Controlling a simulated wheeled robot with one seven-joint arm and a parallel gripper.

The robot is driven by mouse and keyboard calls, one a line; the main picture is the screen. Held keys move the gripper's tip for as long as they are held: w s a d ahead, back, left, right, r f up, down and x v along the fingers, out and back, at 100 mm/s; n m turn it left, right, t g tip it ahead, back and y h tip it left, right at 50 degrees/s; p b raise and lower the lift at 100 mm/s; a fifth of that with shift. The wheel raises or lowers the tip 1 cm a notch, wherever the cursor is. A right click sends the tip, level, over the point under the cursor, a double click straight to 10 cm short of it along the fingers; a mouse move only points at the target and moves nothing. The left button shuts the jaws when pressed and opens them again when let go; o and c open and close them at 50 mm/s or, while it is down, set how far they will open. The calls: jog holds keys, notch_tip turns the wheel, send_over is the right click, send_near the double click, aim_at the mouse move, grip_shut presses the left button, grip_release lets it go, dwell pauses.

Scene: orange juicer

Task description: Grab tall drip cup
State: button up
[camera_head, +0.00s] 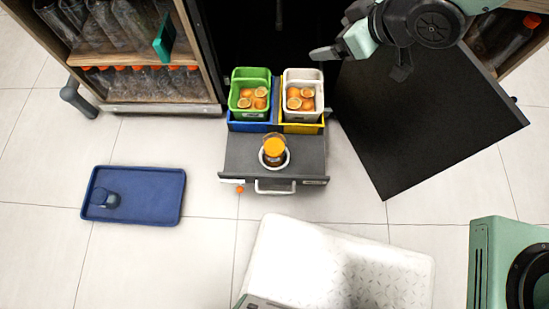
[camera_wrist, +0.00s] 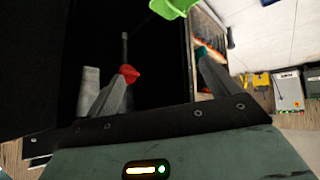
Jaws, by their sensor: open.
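My gripper (camera_head: 322,53) is at the dark opening of the cabinet, above and behind the white bin. In the wrist view my gripper (camera_wrist: 163,68) has its two grey fingers wide apart with nothing between them. A pale grey upright cylinder (camera_wrist: 90,82) stands in the dark interior beside the left finger; I cannot tell whether it is the tall drip cup. A red-tipped part (camera_wrist: 128,74) shows just beyond that finger. In the head view a cup with orange contents (camera_head: 274,150) sits in a white ring on the pulled-out drawer.
A green bin (camera_head: 237,100) and a white bin (camera_head: 317,86) hold orange halves on the drawer (camera_head: 235,160). A dark open door panel (camera_head: 430,120) stands right. Bottle shelves flank the cabinet.

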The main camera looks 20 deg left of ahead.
jog(key=s+a+f+n+g+y+b, duration=0.1)
jog(key=a+f+n+y+b, duration=0.1)
jog(key=f+b, duration=0.6)
jog(key=s+a+f+n+g+y+b, duration=0.1)
jog(key=a+f+n+g+y+b, duration=0.2)
jog(key=f, duration=0.9)
jog(key=n+g+b, duration=0.2)
jog(key=g+b, duration=0.2)
jog(key=b, duration=0.6)
send_near(264, 144)
jog(key=f, duration=0.1)
jog(key=shift+y, duration=0.4)
jog(key=b+x, duration=0.4)
jog(key=x, duration=0.1)
jog(key=b+x, duration=0.2)
jog(key=x, duration=0.1)
jog(key=shift+s+r, duration=0.2)
jog(key=shift+r, duration=0.1)
jog(key=c, duration=1.7)
